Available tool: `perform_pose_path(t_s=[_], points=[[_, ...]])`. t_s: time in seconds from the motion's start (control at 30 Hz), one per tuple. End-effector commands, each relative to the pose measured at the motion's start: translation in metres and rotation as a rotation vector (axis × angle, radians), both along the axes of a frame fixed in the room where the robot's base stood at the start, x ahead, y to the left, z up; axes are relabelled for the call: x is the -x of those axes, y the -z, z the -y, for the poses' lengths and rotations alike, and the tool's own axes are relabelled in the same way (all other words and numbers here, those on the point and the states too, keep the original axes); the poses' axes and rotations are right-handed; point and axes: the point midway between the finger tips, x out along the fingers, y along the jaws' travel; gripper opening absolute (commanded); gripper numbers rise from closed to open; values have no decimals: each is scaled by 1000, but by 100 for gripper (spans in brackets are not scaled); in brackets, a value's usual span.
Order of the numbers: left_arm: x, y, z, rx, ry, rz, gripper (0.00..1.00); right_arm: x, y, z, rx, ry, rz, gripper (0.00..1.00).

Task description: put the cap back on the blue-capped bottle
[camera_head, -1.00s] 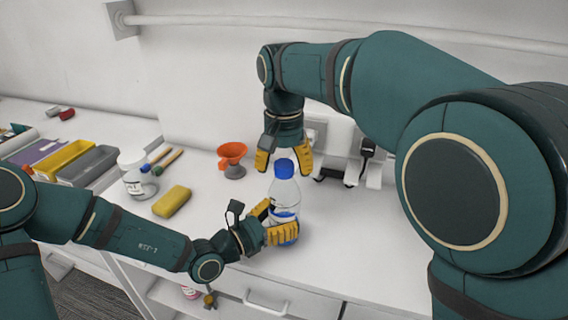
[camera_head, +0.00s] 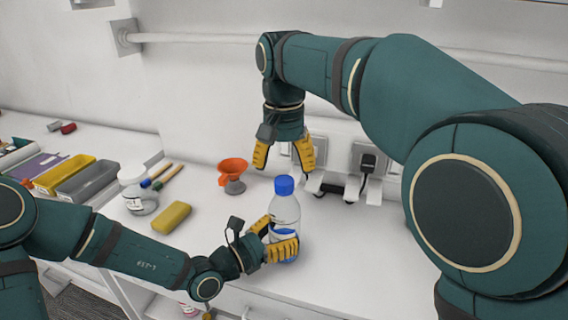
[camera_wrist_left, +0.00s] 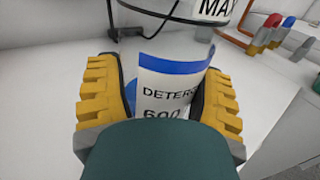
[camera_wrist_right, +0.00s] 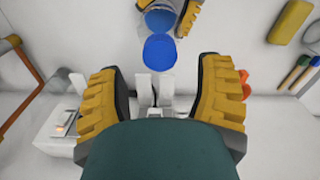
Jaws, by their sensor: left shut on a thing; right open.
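The clear bottle (camera_head: 285,212) stands upright on the white counter, with the blue cap (camera_head: 284,185) sitting on its mouth. My left gripper (camera_head: 272,240) is shut around the bottle's lower body. The left wrist view shows the labelled bottle (camera_wrist_left: 172,90) between the two yellow fingers. My right gripper (camera_head: 284,158) is open and empty, pointing down, above and behind the cap. The right wrist view shows the blue cap (camera_wrist_right: 160,52) beyond the open fingers, apart from them. The bottle (camera_wrist_right: 160,20) is partly hidden there by the cap.
A yellow sponge (camera_head: 172,217), a white-topped bottle (camera_head: 134,188) and yellow and grey bins (camera_head: 88,180) are further left. The counter right of the bottle is clear.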

Motion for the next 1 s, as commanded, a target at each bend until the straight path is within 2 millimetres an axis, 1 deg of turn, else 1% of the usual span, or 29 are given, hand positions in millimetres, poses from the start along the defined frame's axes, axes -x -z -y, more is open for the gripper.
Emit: perform_pose_path(t_s=[0.13,0.23,0.37,0.5,0.6,0.7,0.83,1.0], points=[[0,0,0,0,0,1,0,0,-1,0,1,-42,0,69],[0,0,0,0,0,1,0,-1,-4,0,1,-142,-2,69],[0,0,0,0,0,1,0,-1,-12,-1,3,-355,-5,69],[0,0,0,0,0,1,0,-1,-20,-1,5,-603,-7,69],[0,0,0,0,0,1,0,0,-25,-1,7,-757,-8,69],[0,0,0,0,0,1,0,0,-30,0,8,-876,-7,69],[0,0,0,0,0,1,0,0,-33,0,10,-969,-7,69],[0,0,0,0,0,1,0,0,-34,0,10,-1004,-8,69]])
